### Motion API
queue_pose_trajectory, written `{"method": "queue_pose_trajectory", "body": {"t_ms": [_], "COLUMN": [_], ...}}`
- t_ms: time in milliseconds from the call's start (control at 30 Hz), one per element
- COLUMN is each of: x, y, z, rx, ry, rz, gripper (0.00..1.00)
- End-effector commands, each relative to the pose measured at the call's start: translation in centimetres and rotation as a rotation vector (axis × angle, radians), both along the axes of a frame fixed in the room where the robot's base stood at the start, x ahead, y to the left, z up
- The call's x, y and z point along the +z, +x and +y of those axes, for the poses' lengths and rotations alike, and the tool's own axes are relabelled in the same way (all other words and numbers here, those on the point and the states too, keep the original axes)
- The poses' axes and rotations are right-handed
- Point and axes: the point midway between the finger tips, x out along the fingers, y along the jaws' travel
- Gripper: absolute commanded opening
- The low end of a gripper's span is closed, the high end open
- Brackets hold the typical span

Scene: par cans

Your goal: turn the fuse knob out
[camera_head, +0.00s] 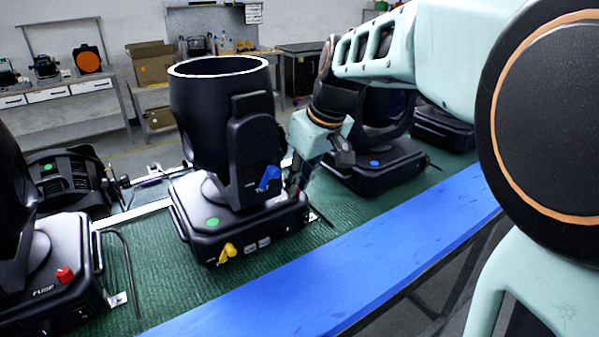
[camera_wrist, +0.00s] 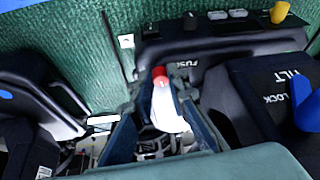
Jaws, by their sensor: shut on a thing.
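The red fuse knob (camera_wrist: 160,76) sits at the edge of a black lamp base marked FUSE in the wrist view. My gripper (camera_wrist: 161,84) has its fingers on either side of the knob and is shut on it. A bright white shape (camera_wrist: 168,112) shows just below the red part, between the fingers; I cannot tell what it is. In the head view my gripper (camera_head: 298,188) is at the right side of the middle lamp's base (camera_head: 215,240). The knob is hidden there. The lamp's blue lever (camera_head: 269,178) and yellow lever (camera_head: 228,252) are close by.
Another lamp (camera_head: 40,270) with its own red fuse knob (camera_head: 65,274) stands at the left. A lamp base (camera_head: 372,165) stands close behind my gripper at the right. The green mat (camera_head: 150,265) and blue front strip (camera_head: 330,280) are mostly clear.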

Motion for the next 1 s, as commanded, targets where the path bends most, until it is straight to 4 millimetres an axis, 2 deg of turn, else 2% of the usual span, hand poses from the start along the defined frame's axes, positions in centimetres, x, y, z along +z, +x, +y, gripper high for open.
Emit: {"method": "queue_pose_trajectory", "body": {"t_ms": [300,833,867,1000], "x": [0.04,0.00,0.00,0.00], "y": [-0.14,-0.14,-0.14,-0.13], "z": [0.14,0.17,0.17,0.16], "rx": [-0.126,-0.149,-0.149,-0.149], "ry": [-0.001,0.000,0.000,0.000], "rz": [0.001,0.001,0.001,0.001], "gripper": [0.00,0.00,0.17,0.32]}}
